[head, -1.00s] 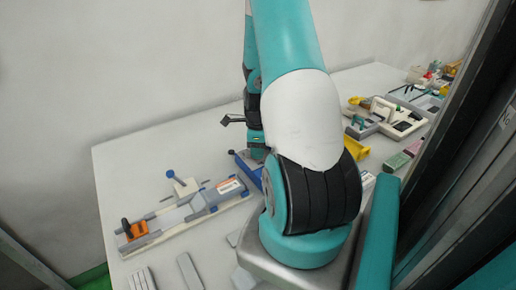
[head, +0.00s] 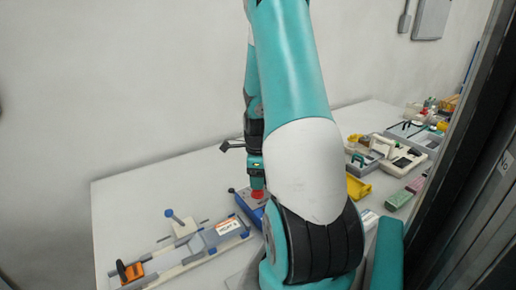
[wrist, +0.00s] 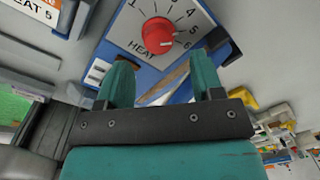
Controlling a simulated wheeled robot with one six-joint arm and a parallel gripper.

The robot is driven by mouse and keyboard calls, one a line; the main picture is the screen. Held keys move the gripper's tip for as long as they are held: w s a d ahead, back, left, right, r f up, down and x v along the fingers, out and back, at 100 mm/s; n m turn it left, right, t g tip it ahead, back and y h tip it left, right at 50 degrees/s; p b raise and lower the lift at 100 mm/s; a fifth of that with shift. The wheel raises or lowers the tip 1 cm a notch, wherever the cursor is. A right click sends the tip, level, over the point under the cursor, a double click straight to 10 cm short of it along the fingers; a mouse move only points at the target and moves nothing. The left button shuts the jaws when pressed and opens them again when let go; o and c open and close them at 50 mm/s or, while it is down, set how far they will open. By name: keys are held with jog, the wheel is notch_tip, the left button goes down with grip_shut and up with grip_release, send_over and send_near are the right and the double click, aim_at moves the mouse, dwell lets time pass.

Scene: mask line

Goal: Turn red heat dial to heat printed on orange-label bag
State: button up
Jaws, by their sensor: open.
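The red heat dial (wrist: 158,33) sits on a white panel marked HEAT, with numbers around it, on a blue box (wrist: 215,15). A pale mark shows on the dial's face; which number it points to is hard to tell. In the head view the red dial (head: 258,195) shows just below my gripper (head: 256,173). In the wrist view my gripper (wrist: 161,72) is open and empty, its teal fingers apart and short of the dial. The orange-label bag (head: 229,227) lies left of the box; its label reads HEAT 5 in the wrist view (wrist: 30,22).
A long fixture with an orange clamp (head: 130,271) and blue-knobbed levers extends left along the table. Yellow bins (head: 357,188), tool trays (head: 405,155) and small blocks stand to the right. My arm hides the middle of the table. Bare table lies behind the fixture.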

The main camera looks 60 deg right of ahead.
notch_tip(320, 180, up, 13)
jog(key=shift+a, duration=0.25)
jog(key=shift+s, duration=0.1)
dwell(0.3)
jog(key=w+a+r+n+t+y, duration=0.1)
jog(key=w+a+r+n, duration=0.15)
jog(key=a+n, duration=0.8)
jog(key=w+a+r+n+y, duration=0.1)
jog(key=w+a+n, duration=0.3)
jog(key=a+n, duration=0.65)
jog(key=s+a+n+y, duration=0.1)
jog(key=s+a+n, duration=0.3)
jog(key=a+n, duration=0.2)
jog(key=s+a+r+n, duration=0.1)
jog(key=s+a+n, duration=0.3)
jog(key=a+n, duration=0.2)
jog(key=s+a+r+n+g+y, duration=0.1)
jog(key=s+a+n, duration=0.3)
jog(key=a, duration=0.5)
jog(key=shift+a+r+n+y, duration=0.25)
jog(key=shift+a+n+y, duration=0.05)
jog(key=shift+n, duration=0.6)
